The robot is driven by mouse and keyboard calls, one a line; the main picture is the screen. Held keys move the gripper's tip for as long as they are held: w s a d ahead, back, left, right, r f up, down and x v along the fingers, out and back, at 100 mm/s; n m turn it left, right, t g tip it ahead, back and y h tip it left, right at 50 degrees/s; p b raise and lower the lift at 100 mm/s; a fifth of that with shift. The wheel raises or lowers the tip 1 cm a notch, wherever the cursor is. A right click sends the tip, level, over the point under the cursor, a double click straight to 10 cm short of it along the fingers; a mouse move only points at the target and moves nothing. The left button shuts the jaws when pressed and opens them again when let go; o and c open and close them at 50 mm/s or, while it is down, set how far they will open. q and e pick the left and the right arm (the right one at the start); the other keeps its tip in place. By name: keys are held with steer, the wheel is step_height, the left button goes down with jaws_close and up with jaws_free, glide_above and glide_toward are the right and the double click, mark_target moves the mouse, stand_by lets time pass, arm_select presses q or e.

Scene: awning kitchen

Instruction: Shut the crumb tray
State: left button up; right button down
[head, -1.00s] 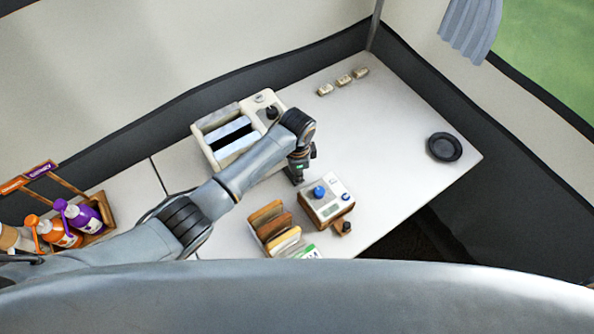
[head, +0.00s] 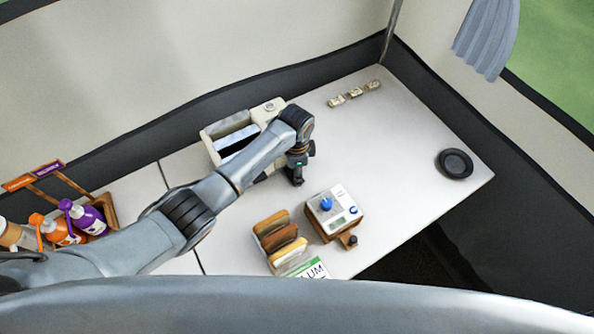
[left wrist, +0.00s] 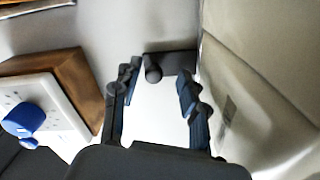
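The cream toaster (head: 212,142) stands at the back of the counter, partly hidden by my left arm. In the left wrist view a cream body, apparently the toaster (left wrist: 262,85), fills the right side. A dark flat piece with a round knob (left wrist: 153,70), apparently the crumb tray, sticks out from its side low over the counter. My left gripper (head: 296,182) points down beside the toaster. In the wrist view its fingers (left wrist: 158,78) are spread, with the dark piece just beyond and between the tips. Contact cannot be told. My right gripper is not in view.
A wooden box with a blue knob (head: 326,204) stands close to the right of my gripper. A rack of bread slices (head: 277,238) is in front. A black round dish (head: 454,164) lies far right. Bottles (head: 88,218) stand at left. The counter's right middle is clear.

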arm_select(q)
step_height(320, 180, up, 12)
stand_by(0.6)
stand_by(0.5)
